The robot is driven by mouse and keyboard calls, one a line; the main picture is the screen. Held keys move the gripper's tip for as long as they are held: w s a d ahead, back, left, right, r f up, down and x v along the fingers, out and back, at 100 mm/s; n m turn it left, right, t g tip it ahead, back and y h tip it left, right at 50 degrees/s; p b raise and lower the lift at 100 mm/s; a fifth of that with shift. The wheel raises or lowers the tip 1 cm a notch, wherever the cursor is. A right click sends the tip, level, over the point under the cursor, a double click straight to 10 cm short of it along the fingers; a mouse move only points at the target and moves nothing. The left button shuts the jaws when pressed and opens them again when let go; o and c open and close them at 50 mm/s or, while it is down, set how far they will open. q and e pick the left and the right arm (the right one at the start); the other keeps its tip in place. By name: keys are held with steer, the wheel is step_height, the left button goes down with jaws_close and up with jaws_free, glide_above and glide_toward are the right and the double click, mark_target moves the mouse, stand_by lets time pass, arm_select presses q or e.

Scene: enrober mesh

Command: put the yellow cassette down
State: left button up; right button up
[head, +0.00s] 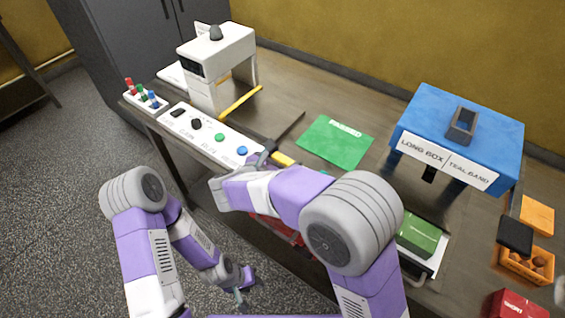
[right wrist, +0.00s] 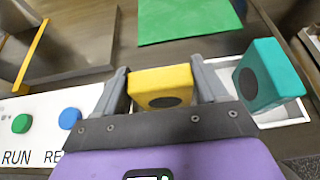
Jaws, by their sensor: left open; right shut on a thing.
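The yellow cassette (right wrist: 165,80) with a dark round spot is between the two fingers of my right gripper (right wrist: 160,88) in the right wrist view. In the head view a yellow end of it (head: 283,159) shows beside my right gripper (head: 268,154), over the table's front side. A teal cassette (right wrist: 268,73) is just right of the right finger, by a white holder (right wrist: 287,115). Whether the yellow cassette touches a surface below is hidden. My left gripper (head: 241,287) is open and empty, low in front of the table.
A white button panel (head: 212,138) lies to the left and a green mat (head: 334,141) behind. A white machine (head: 216,62) stands at the back left, with a yellow bar (head: 240,104). A blue box (head: 455,135) and a green box (head: 420,235) are to the right.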

steer(key=shift+r, duration=0.15)
steer(key=o, duration=1.1)
steer(key=shift+f, duration=0.2)
steer(key=shift+r, duration=0.25)
steer(key=p+v, duration=0.3)
steer(key=v, duration=0.9)
steer(key=shift+f, duration=0.1)
